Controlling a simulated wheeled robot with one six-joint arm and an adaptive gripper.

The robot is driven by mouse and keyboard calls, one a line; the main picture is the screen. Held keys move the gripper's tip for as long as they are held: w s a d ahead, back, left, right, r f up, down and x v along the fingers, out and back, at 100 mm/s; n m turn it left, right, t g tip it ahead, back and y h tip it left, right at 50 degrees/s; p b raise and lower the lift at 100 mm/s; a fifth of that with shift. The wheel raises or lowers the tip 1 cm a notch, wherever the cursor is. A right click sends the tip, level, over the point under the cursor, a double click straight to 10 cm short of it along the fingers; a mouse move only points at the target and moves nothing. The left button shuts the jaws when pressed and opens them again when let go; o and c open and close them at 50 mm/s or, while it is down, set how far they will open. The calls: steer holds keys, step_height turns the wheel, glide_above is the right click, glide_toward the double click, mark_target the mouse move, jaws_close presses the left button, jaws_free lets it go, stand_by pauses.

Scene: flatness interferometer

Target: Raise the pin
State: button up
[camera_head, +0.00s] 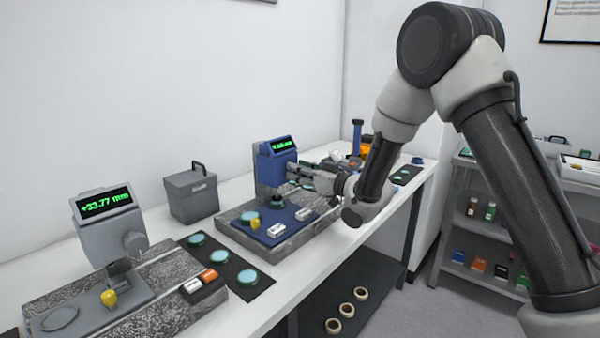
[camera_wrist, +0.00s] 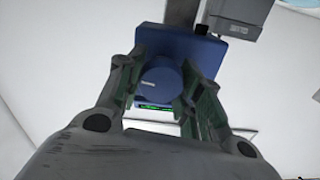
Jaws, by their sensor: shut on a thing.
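The blue gauge (camera_head: 276,165) stands on a speckled stone base (camera_head: 232,233) in the head view, with a lit green display (camera_head: 281,144) on top. In the wrist view, the gauge's body (camera_wrist: 178,47) carries a round blue knob (camera_wrist: 162,82). My gripper (camera_wrist: 168,78) has one finger on each side of this knob and is shut on it. In the head view, my gripper (camera_head: 305,178) reaches the gauge from the right and covers the knob. The pin under the gauge head cannot be made out clearly.
A blue plate (camera_head: 268,238) with white blocks and a yellow-knobbed part lies before the gauge. A grey gauge (camera_head: 108,222) reading +33.77 mm stands at left. A grey case (camera_head: 192,195) is behind, and a dark mat (camera_head: 226,266) with green-rimmed discs lies between.

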steer(key=m, duration=0.4)
steer(key=shift+m, duration=0.4)
steer(key=m, duration=0.3)
steer(key=shift+w+d+f+m, duration=0.1)
steer(key=shift+m, duration=0.2)
steer(key=m, duration=0.4)
steer(key=shift+f, duration=0.1)
steer(key=shift+m, duration=2.1)
steer(key=o, duration=1)
steer(key=v, duration=1.2)
